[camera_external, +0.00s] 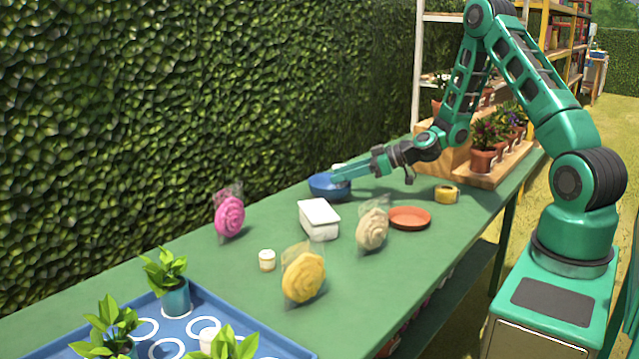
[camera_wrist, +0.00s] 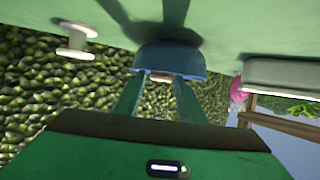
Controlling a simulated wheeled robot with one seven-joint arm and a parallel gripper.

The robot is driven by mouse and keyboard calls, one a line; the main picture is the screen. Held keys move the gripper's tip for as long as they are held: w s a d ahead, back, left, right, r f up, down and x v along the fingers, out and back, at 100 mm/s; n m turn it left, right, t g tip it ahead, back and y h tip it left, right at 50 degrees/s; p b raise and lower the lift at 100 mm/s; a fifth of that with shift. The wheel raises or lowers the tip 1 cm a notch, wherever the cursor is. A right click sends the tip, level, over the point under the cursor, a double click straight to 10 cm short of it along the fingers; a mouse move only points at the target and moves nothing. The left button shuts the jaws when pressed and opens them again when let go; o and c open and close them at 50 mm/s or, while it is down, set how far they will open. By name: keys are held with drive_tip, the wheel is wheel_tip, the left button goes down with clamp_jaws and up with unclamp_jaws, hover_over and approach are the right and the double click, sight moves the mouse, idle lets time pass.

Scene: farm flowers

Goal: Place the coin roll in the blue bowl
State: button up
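The blue bowl (camera_external: 328,189) stands on the green table near the hedge; it also shows upside down in the wrist view (camera_wrist: 170,58). My gripper (camera_external: 338,179) reaches in from the right with its fingertips at the bowl. In the wrist view the fingertips (camera_wrist: 160,78) are apart, with a small pale-brown piece, which looks like the end of the coin roll (camera_wrist: 160,76), spanning the gap between them. It lines up with the bowl's rim. Most of the roll is hidden, and I cannot tell whether it touches the bowl.
A white spool-like item (camera_wrist: 77,42) stands beside the bowl. A white lidded box (camera_external: 319,219), terracotta saucer (camera_external: 409,218), yellow ring (camera_external: 446,194), small jar (camera_external: 267,260) and wrapped flowers (camera_external: 304,275) stand nearby. A blue plant tray (camera_external: 240,325) is at the front left.

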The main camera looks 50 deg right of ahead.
drive_tip(key=shift+o, duration=0.3)
drive_tip(key=shift+r, duration=0.1)
drive_tip(key=shift+r, duration=0.15)
drive_tip(key=s+d+r+m+g+h, duration=0.2)
drive_tip(key=s+r+m+g, duration=0.2)
drive_tip(key=s, duration=1.2)
drive_tip(key=s+d+r+m+g+h, duration=0.2)
drive_tip(key=s+r, duration=0.4)
drive_tip(key=s, duration=0.9)
drive_tip(key=s+d+r+m+g+h, duration=0.1)
drive_tip(key=s+d+r+m+g, duration=0.3)
drive_tip(key=s, duration=1.2)
drive_tip(key=shift+s+r+m+g+h, duration=0.35)
drive_tip(key=shift+r+m+g, duration=0.35)
drive_tip(key=shift+m+g, duration=0.3)
drive_tip(key=shift+w, duration=0.1)
